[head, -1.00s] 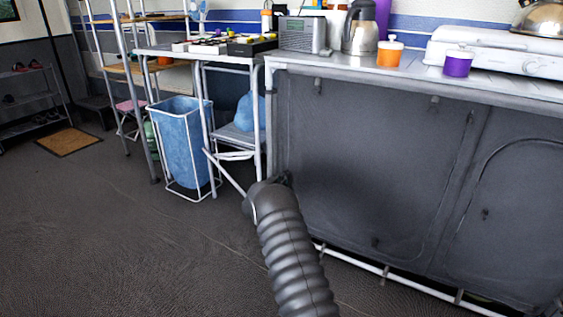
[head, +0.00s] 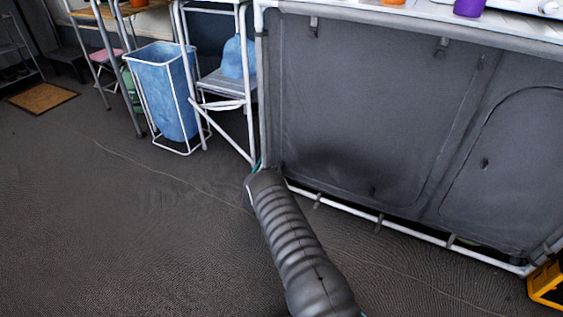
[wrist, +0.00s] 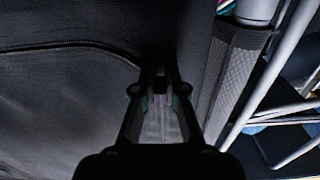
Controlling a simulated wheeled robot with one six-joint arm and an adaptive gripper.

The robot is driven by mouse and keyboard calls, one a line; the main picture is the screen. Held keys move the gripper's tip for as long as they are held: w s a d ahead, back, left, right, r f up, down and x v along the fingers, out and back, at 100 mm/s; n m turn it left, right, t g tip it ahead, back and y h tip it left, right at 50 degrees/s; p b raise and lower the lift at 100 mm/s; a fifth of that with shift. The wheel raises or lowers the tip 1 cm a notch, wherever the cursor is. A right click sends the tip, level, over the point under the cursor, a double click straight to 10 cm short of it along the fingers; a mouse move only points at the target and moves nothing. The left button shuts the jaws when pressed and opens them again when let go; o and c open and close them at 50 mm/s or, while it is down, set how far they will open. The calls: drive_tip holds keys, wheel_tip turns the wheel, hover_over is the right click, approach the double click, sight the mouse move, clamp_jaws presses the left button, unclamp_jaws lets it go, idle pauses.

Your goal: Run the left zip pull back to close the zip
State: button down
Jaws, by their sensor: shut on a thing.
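The dark grey fabric cabinet front (head: 380,110) fills the right of the head view, and its left panel hangs flat. In the wrist view, a dark curved zip line (wrist: 70,44) crosses the fabric (wrist: 60,110) and bends down towards my fingers. My gripper (wrist: 160,76) is shut on a small dark piece at that line, which I take to be the left zip pull; the fingers mostly hide it. In the head view, my gripper is at the cabinet's lower left corner, largely hidden behind my arm.
White frame legs (head: 227,130) stand just left of the cabinet, with a blue bin (head: 160,95) farther left. A pale rail (head: 380,220) runs below the cabinet. A yellow crate (head: 546,285) is at the lower right. The floor at left is clear.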

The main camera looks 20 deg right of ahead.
drive_tip(key=c, duration=1.2)
unclamp_jaws()
drive_tip(key=shift+a, duration=0.1)
drive_tip(key=v, duration=1.2)
